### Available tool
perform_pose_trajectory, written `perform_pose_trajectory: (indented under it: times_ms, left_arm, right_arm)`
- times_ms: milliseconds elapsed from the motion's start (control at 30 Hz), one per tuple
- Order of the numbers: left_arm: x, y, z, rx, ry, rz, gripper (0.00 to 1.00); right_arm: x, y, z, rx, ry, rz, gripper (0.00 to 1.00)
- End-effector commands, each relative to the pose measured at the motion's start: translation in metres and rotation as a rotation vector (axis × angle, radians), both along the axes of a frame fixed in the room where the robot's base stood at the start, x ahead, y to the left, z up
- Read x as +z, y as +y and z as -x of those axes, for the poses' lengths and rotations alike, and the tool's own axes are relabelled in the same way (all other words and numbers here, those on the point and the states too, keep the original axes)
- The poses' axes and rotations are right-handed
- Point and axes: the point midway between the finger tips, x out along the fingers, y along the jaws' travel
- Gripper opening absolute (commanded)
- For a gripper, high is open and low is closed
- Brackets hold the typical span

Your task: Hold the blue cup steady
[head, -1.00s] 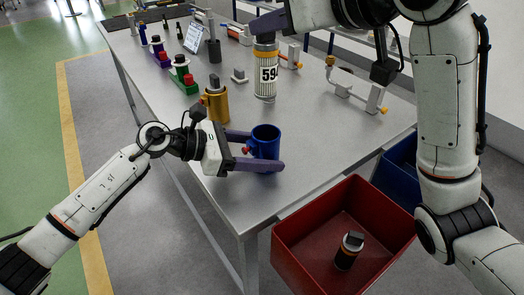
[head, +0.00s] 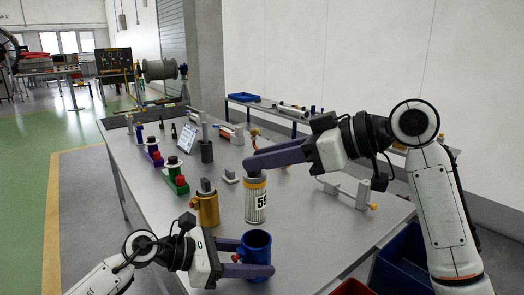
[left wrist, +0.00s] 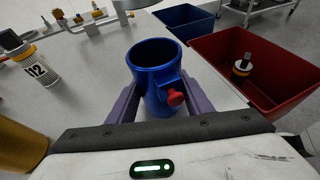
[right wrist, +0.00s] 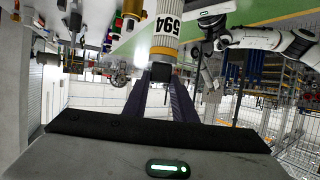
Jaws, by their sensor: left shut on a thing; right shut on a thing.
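The blue cup (head: 257,246) stands upright near the front edge of the table (head: 310,262). My left gripper (head: 259,262) is shut on it, with one finger on each side. In the left wrist view the blue cup (left wrist: 155,75) looks empty, and a red knob (left wrist: 175,97) on its side faces my wrist. My right gripper (head: 254,163) is shut on the dark top of a white numbered cylinder (head: 256,203).
A gold cup (head: 206,209) stands just behind my left gripper. A grey fixture (head: 346,195) stands on the right. A red bin (left wrist: 240,70) and a blue bin (left wrist: 186,20) sit beyond the table edge.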

Motion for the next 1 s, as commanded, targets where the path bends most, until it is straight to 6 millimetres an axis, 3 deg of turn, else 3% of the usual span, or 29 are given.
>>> perform_pose_trajectory:
  times_ms: [533, 1000]
  left_arm:
    - [0.000, 0.000, 0.000, 0.000, 0.000, 0.000, 0.17]
    - [0.000, 0.000, 0.000, 0.000, 0.000, 0.000, 0.17]
  right_arm:
    - [0.000, -0.003, 0.001, 0.055, -0.002, -0.001, 0.00]
    - [-0.030, -0.003, 0.001, 0.055, 0.000, 0.000, 0.00]
